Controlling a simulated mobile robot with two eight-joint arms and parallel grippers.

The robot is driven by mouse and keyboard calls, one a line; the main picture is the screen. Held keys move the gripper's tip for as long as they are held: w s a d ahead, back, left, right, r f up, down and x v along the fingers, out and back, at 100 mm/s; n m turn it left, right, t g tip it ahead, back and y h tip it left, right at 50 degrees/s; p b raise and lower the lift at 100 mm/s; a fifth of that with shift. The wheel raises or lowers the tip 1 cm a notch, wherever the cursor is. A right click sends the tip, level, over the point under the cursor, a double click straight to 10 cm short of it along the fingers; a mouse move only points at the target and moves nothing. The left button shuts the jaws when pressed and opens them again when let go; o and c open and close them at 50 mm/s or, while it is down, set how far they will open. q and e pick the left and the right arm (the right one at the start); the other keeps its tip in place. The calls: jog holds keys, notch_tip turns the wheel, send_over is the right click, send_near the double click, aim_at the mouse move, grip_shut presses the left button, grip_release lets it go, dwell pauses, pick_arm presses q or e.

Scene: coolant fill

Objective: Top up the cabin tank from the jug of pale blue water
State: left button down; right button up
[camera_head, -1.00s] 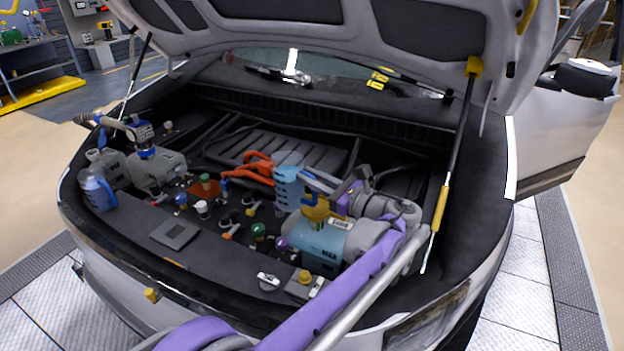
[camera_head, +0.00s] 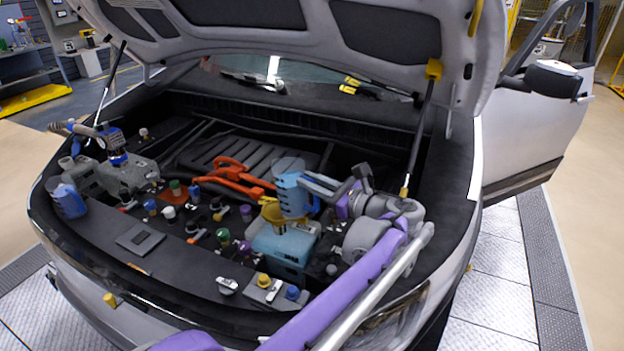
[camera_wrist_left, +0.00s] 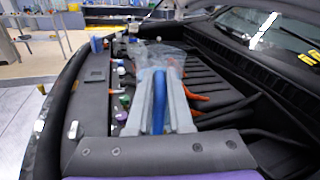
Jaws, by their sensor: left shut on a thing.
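A clear jug (camera_head: 290,196) with pale blue water is held roughly upright in my left gripper (camera_head: 318,186). The gripper is shut on its right side. In the left wrist view the jug (camera_wrist_left: 160,56) stands beyond the fingers (camera_wrist_left: 160,118), with its blue handle between them. A yellow funnel (camera_head: 271,214) is just below and left of the jug, partly hidden by it. Under the funnel is a pale blue tank (camera_head: 283,243); the funnel's lower end is hard to see. No stream of water shows. My right gripper is not in view.
A second jug (camera_head: 68,201), with deeper blue liquid, stands at the bay's left corner. Several coloured caps fill the bay's middle. A grey block with a yellow cap (camera_head: 263,281) sits near the front edge. The raised hood (camera_head: 300,20) hangs over the bay.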

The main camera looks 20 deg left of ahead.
pick_arm(q)
jog(key=r+g+h+p, duration=0.1)
jog(key=h+p, duration=0.1)
jog(key=p, duration=0.1)
jog(key=shift+a+r+h, duration=0.1)
jog(key=shift+r+h, duration=0.1)
jog(key=shift+h, duration=0.1)
jog(key=shift+w+a+r+g+h+p, duration=0.2)
jog(key=shift+g+h+p, duration=0.1)
jog(key=shift+h+p, duration=0.25)
jog(key=shift+f, duration=0.35)
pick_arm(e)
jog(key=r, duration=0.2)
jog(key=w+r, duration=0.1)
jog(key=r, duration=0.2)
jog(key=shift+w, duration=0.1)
pick_arm(q)
jog(key=shift+s+d, duration=0.1)
jog(key=shift+s, duration=0.05)
jog(key=shift+r, duration=0.1)
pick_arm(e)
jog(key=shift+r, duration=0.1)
